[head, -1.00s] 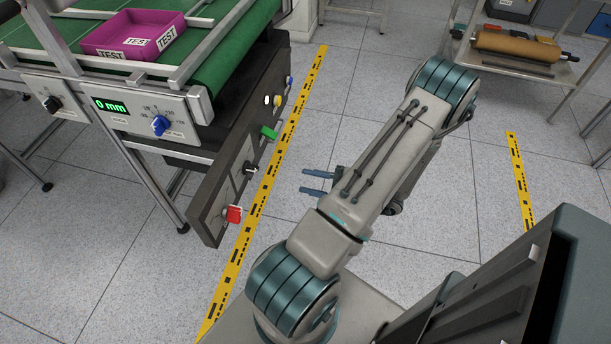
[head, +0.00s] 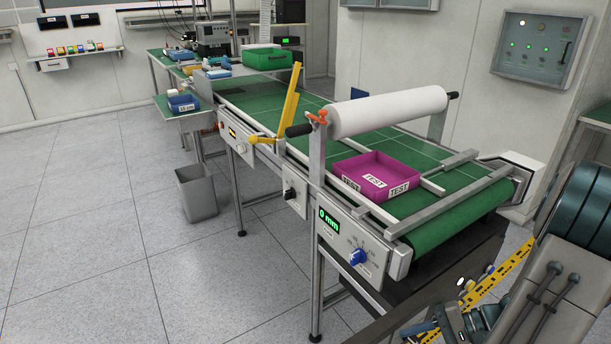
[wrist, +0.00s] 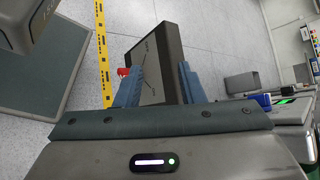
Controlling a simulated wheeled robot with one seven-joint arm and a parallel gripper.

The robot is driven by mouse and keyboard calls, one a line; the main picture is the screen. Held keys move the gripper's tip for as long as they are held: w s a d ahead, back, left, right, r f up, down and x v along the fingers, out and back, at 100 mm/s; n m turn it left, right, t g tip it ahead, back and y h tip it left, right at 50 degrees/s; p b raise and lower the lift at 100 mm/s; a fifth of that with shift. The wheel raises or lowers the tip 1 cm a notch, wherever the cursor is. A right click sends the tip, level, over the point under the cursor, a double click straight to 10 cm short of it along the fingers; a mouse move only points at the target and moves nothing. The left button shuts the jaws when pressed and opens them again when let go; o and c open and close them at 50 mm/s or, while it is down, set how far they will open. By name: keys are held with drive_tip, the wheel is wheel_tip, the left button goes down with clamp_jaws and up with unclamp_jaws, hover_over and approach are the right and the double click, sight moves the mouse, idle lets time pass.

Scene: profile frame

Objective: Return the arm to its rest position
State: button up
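My arm (head: 560,300) crosses the lower right corner of the head view, folded, with its grey link and teal joint showing. My gripper (head: 425,330) shows only in part at the bottom edge there, as blue fingers.
The conveyor (head: 440,235) stands left of my arm, with a magenta TEST bin (head: 375,175) on its green belt and a white roll (head: 388,112) above. A grey waste bin (head: 197,192) stands at left. Floor (head: 90,240) is clear at the left front.

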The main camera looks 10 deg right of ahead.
drive_tip(key=a+r+n+h+p, duration=0.4)
drive_tip(key=a+r, duration=0.3)
drive_tip(key=r, duration=0.5)
drive_tip(key=a+r+n+h+p, duration=0.5)
drive_tip(key=a+r+n+h, duration=0.2)
drive_tip(key=r, duration=0.5)
drive_tip(key=shift+s+a+r, duration=0.3)
drive_tip(key=shift+a+r, duration=0.1)
drive_tip(key=shift+a, duration=0.25)
